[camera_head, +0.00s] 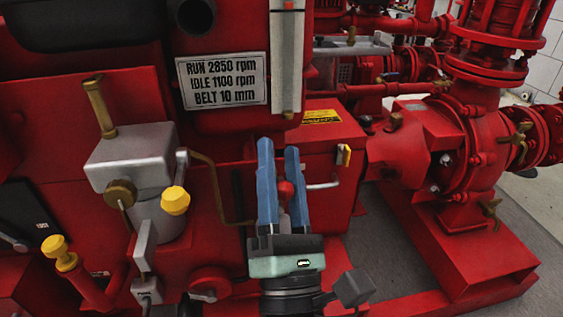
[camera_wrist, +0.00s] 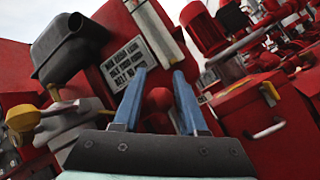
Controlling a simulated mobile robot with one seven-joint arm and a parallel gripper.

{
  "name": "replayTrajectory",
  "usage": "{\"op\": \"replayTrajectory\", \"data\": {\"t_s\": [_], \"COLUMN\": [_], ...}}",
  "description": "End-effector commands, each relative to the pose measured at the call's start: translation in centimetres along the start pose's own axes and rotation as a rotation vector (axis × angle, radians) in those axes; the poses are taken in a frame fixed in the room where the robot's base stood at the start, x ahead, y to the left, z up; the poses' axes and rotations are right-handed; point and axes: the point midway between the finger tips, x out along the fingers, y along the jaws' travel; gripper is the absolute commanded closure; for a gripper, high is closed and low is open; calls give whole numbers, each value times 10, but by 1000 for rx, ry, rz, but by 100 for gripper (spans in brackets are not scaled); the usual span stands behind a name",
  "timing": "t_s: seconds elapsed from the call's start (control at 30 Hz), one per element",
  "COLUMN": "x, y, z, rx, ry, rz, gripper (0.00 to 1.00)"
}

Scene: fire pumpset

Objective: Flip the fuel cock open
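My gripper (camera_head: 279,147) is open, its two blue fingers pointing up and away in front of the red engine body. It also shows in the wrist view (camera_wrist: 159,73). A round red knob (camera_head: 286,190) appears between the fingers, and shows again between them in the wrist view (camera_wrist: 158,98). I cannot tell whether the fingers touch it or whether it lies farther back. No label marks the fuel cock; this knob may be its lever end, but its stem and mount are hidden by my gripper. A clear gauge tube (camera_head: 288,60) stands above the fingers.
A grey filter housing (camera_head: 130,158) with yellow knob (camera_head: 175,200) and bent brass pipe (camera_head: 213,185) stand left. A red box (camera_head: 318,150) with a yellow tag and silver handle (camera_head: 323,185) is close on the right. Red pump pipework (camera_head: 440,140) lies farther right.

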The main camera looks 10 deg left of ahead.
Motion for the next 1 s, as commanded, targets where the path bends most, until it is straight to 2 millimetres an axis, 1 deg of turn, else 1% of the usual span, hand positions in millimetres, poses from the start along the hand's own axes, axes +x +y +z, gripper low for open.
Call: {"op": "replayTrajectory", "data": {"t_s": [0.03, 0.07, 0.1, 0.57, 0.67, 1.0], "x": [0, 0, 0, -2, -7, -41], "y": [0, 0, 0, 0, -1, -2], "z": [0, 0, 0, 1, 0, 1], "rx": [0, 0, 0, 0, 1, -2], "ry": [0, 0, 0, -2, -1, 5], "rz": [0, 0, 0, -1, -1, -6], "gripper": [47, 42, 39, 39, 39, 39]}}
